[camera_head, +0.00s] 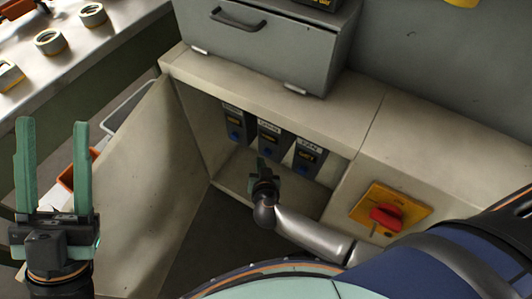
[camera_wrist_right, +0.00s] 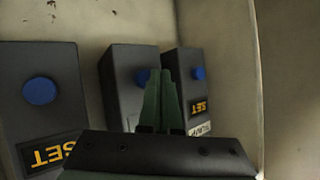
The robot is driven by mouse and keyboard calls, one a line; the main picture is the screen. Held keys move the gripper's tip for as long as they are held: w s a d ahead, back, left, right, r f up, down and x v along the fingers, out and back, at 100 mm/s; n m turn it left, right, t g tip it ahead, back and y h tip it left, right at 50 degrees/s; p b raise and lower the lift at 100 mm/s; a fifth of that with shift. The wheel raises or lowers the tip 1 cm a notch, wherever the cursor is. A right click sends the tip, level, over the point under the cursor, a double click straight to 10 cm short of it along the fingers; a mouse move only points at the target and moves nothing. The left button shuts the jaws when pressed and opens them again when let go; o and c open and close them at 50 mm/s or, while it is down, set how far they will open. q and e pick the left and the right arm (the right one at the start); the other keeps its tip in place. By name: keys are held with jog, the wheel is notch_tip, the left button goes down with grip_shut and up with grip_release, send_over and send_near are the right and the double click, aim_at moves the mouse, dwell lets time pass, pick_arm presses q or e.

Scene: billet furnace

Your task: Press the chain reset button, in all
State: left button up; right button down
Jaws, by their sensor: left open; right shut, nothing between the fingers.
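Three dark button boxes stand in a row inside an open cabinet: left (camera_head: 234,118), middle (camera_head: 269,135) and right (camera_head: 307,155). Each has a blue button and a yellow RESET marking; I cannot read for sure which is the chain one. My right gripper (camera_head: 263,168) is shut and empty, in front of the middle box in the head view. In the right wrist view its fingertips (camera_wrist_right: 161,78) overlap the middle box (camera_wrist_right: 127,75), between its blue button (camera_wrist_right: 143,77) and another blue button (camera_wrist_right: 199,73). Contact cannot be told. My left gripper (camera_head: 53,165) is open and empty, outside the cabinet.
The open cabinet door (camera_head: 155,170) stands between my two grippers. Cabinet walls close in around the boxes. A grey case (camera_head: 268,45) sits on the cabinet top. A red rotary switch (camera_head: 386,217) on a yellow plate is at the right. A bench (camera_head: 75,65) holds metal rings.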

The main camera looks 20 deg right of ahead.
dwell(0.9)
jog(key=shift+w+d+p, duration=0.3)
jog(key=shift+p, duration=0.2)
jog(key=shift+w+d+p, duration=0.3)
jog(key=shift+d, duration=0.15)
dwell(0.7)
jog(key=shift+s+a, duration=0.1)
jog(key=shift+s+a+p, duration=0.35)
jog(key=shift+s+a, duration=0.15)
jog(key=shift+a, duration=0.15)
